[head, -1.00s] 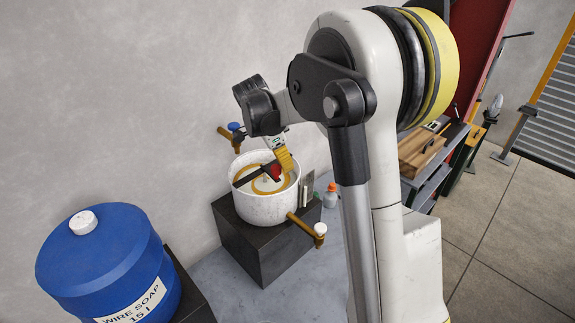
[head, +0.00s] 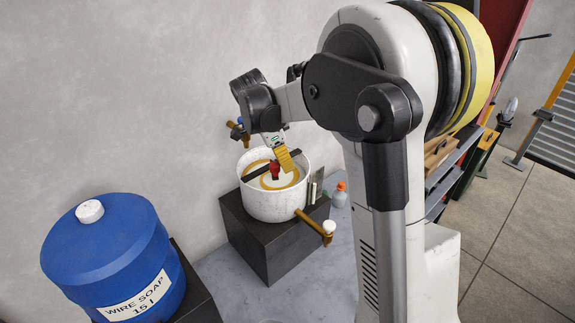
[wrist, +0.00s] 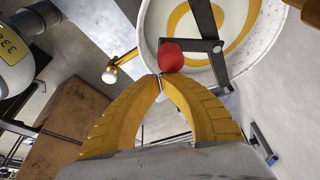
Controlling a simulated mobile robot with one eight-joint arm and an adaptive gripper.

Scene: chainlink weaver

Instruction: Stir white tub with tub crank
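The white tub (head: 277,206) sits on a dark block and holds pale liquid with a yellow-brown ring in it. The tub crank (head: 287,162) is a dark bar across the tub's top with a red knob (head: 275,171). In the wrist view the red knob (wrist: 171,56) stands on a short arm of the crank (wrist: 207,45). My gripper (wrist: 161,75) has yellow fingers whose tips come together right at the knob's near side. The knob is beyond the tips, not between them. I cannot tell whether they touch. In the head view my gripper (head: 288,168) is over the tub.
A blue wire soap barrel (head: 112,262) stands at the left. A brown tap (head: 314,226) sticks out from the tub's front right. A small orange-capped bottle (head: 340,195) stands right of the block. The wall is close behind the tub.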

